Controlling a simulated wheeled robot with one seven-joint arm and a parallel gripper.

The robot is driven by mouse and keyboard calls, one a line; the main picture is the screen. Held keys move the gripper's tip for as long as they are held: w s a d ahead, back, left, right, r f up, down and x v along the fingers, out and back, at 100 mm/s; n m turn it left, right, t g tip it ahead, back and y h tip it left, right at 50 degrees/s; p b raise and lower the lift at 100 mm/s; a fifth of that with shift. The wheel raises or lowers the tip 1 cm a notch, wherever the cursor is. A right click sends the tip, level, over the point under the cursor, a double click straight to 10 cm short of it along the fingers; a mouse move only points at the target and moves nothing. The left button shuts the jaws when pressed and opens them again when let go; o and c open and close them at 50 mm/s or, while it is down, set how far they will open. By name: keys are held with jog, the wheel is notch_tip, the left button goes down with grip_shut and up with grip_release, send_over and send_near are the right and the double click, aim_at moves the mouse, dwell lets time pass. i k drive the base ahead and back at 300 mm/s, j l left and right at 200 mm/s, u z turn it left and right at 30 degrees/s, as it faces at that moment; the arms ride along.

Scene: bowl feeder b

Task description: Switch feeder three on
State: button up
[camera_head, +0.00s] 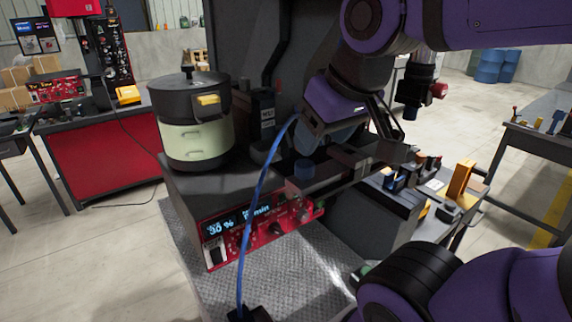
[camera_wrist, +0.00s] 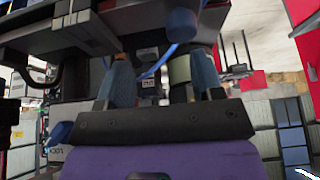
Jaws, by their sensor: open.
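A red control box (camera_head: 262,228) sits on the front of the dark machine bench. Its lit display (camera_head: 225,226) reads 30 %, and a second lit readout beside it is only partly legible. A rocker switch (camera_head: 215,250) is at the panel's left end, with knobs and buttons further right. I cannot read a feeder number on it or tell the switch's position. A black and cream bowl feeder (camera_head: 197,128) stands behind and left of the panel. My gripper (camera_head: 345,140) is above and behind the panel's right end, apart from the switch. In the wrist view my gripper (camera_wrist: 163,78) is open and empty.
A blue cable (camera_head: 258,190) runs down in front of the panel. A metal rail (camera_head: 330,172) lies close under my gripper. Another red bench (camera_head: 100,160) stands left; a bench with small parts (camera_head: 425,195) is at right. Floor between is clear.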

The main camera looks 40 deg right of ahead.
aim_at(216, 254)
jog(key=k+j, duration=0.15)
jog(key=j, duration=0.25)
jog(key=k+j, duration=0.2)
jog(key=j, duration=0.2)
jog(key=k+j, duration=0.15)
jog(key=j, duration=0.25)
jog(key=k+j, duration=0.15)
jog(key=j, duration=0.3)
jog(key=z, duration=0.05)
